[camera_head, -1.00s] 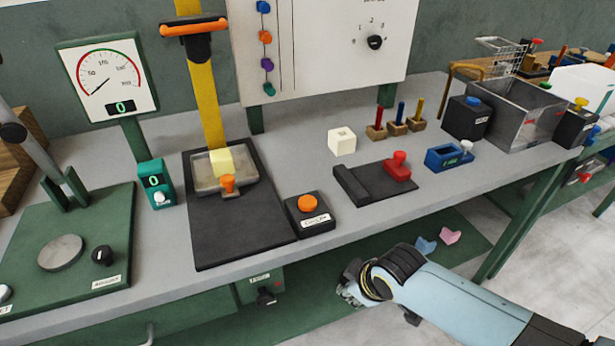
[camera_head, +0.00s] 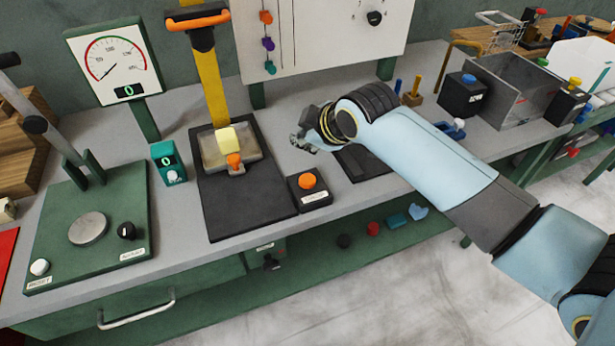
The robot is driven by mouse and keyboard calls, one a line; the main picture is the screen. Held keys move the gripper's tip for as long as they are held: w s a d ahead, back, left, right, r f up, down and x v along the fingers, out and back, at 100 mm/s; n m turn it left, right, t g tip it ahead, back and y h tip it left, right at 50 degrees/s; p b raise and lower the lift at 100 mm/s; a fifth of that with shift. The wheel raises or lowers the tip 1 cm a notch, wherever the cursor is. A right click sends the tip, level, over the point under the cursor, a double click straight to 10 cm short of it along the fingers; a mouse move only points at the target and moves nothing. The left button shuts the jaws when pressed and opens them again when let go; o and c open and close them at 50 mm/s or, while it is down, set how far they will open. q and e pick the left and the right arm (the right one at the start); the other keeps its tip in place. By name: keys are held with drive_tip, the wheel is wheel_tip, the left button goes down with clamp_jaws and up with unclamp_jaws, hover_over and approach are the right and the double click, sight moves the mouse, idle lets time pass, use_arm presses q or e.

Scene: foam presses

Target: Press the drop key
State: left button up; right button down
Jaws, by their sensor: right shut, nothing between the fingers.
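A black key box (camera_head: 312,198) with a round orange button (camera_head: 307,181) and a white label stands on the bench; the label is too small to read. It sits beside the right edge of a black base plate (camera_head: 245,210). My right gripper (camera_head: 303,143) is shut and empty, just behind and above the orange button in the picture, apart from it. Its arm comes in from the right and hides part of the bench behind. A metal tray (camera_head: 210,152) with a pale yellow block (camera_head: 228,138) and an orange knob (camera_head: 235,160) is on the black plate. My left gripper is not in view.
A yellow post (camera_head: 211,92) with an orange handle rises behind the tray. A teal counter box (camera_head: 168,163) reads 0. A dial gauge (camera_head: 113,65) stands at the back left. A green press base (camera_head: 60,230) is at the left. The bench front near the key is clear.

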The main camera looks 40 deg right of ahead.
drive_tip(key=shift+f, duration=0.1)
drive_tip(key=b, duration=0.7)
hover_over(305, 180)
wheel_tip(305, 180, down, 7)
drive_tip(key=shift+f, duration=0.1)
drive_tip(key=shift+f+b, duration=0.5)
drive_tip(key=shift+f, duration=0.25)
idle(0.4)
drive_tip(key=shift+f, duration=0.4)
